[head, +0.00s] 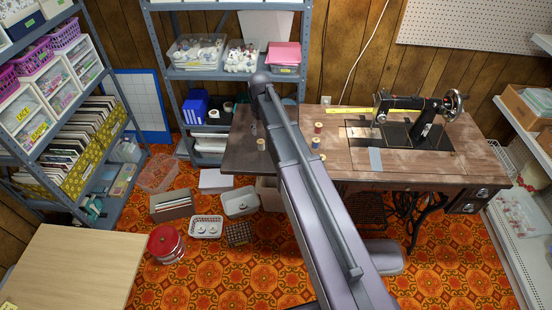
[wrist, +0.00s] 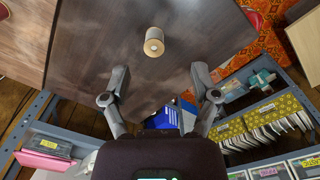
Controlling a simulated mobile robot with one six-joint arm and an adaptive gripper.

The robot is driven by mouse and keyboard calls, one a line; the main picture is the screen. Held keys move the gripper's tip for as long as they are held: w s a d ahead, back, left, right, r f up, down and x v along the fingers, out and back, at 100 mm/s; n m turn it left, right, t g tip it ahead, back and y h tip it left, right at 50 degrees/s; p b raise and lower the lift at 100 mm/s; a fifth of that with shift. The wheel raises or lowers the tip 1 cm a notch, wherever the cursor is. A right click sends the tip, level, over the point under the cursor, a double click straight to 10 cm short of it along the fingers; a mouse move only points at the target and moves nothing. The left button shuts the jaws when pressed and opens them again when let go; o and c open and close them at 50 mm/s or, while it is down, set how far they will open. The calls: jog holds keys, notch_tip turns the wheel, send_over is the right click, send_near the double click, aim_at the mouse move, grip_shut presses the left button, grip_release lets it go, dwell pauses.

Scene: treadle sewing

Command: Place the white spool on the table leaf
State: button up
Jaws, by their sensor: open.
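A pale spool with a whitish top and tan body (wrist: 154,44) stands on the dark wooden table leaf (wrist: 100,50) in the wrist view. In the head view the spool (head: 261,144) is upright near the right part of the leaf (head: 240,158). My gripper (wrist: 159,72) is open and empty, its two fingers spread wide. The spool lies beyond the fingertips, roughly midway between them, and is not touched. In the head view my arm hides most of the gripper.
The black sewing machine (head: 425,118) stands on the table (head: 400,160). A red spool (head: 317,128) and a blue spool (head: 315,142) stand on the table right of my arm. A yellow strip (head: 347,111) lies at the back. Shelving (head: 180,75) stands behind the leaf; boxes crowd the floor left.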

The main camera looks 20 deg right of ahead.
jog(key=s+d+m, duration=0.1)
jog(key=s+m, duration=0.3)
jog(key=s, duration=1.8)
jog(key=shift+m, duration=0.4)
